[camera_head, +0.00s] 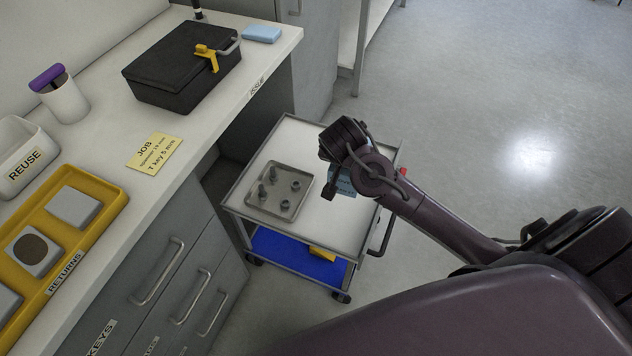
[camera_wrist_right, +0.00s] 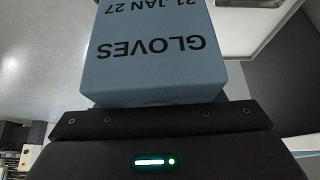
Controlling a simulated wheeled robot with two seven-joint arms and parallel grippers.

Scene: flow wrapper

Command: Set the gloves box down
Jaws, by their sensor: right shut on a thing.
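The gloves box (camera_wrist_right: 150,62) is blue-grey with black print reading GLOVES and a date, upside down in the right wrist view. My right gripper (camera_wrist_right: 160,118) is shut on it. In the head view the box (camera_head: 346,183) shows only as a small blue patch, mostly hidden behind my right gripper (camera_head: 335,185), over the right part of the cart's white top (camera_head: 310,155). I cannot tell whether the box touches the cart top. My left gripper is not in view.
A metal tray (camera_head: 279,205) with several bolts and nuts stands on the cart's left part. A black case (camera_head: 180,75), a yellow job card (camera_head: 155,152), a REUSE bin (camera_head: 25,165) and a yellow RETURNS tray (camera_head: 118,198) are on the counter. Floor at right is clear.

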